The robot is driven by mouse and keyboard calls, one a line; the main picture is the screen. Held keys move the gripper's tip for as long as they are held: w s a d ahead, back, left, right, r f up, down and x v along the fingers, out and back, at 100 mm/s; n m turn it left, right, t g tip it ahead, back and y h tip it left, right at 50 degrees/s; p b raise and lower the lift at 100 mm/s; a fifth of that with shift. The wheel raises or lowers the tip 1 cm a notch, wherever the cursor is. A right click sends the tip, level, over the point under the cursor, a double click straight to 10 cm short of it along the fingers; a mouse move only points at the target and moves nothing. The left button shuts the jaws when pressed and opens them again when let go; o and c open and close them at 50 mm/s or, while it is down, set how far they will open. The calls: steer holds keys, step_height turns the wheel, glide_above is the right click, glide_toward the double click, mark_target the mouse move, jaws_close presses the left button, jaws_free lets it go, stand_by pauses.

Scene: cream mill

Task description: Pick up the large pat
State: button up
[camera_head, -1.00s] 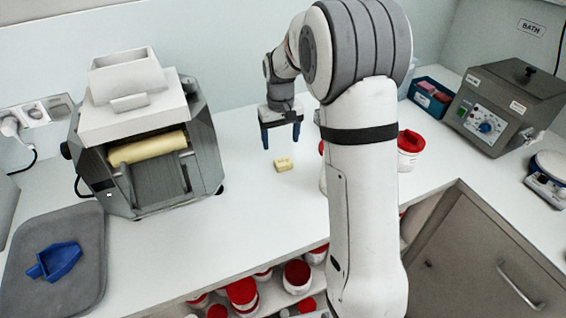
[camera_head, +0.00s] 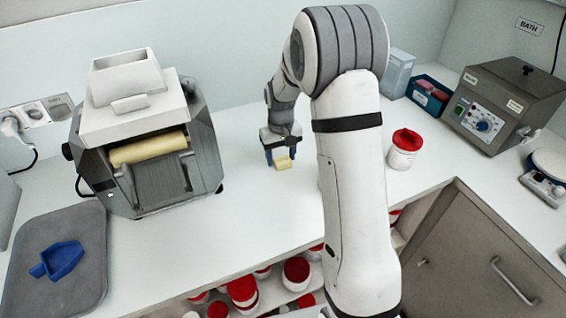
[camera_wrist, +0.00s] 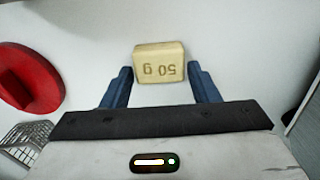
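The pat is a small yellow block (camera_head: 283,162) on the white counter, right of the mill. In the wrist view the pat (camera_wrist: 160,62) shows "50 g" upside down on its face. My gripper (camera_head: 281,158) is lowered over the pat, with its blue fingers pointing down. In the wrist view my gripper (camera_wrist: 161,85) is open, one finger on each side of the pat, with a small gap at each side. The lower part of the pat is hidden.
The mill (camera_head: 150,140) stands at left with a yellow roller. A grey mat (camera_head: 85,285) holds a blue scoop (camera_head: 62,260). A red-lidded tub (camera_head: 404,149) stands at right, before a blue box (camera_head: 430,95) and the bath (camera_head: 505,105). The counter between mill and tub is mostly clear.

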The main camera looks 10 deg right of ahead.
mark_target(281, 157)
steer(key=c, duration=0.7)
step_height(281, 157, up, 10)
steer(key=shift+r+b, duration=0.1)
steer(key=shift+b, duration=0.45)
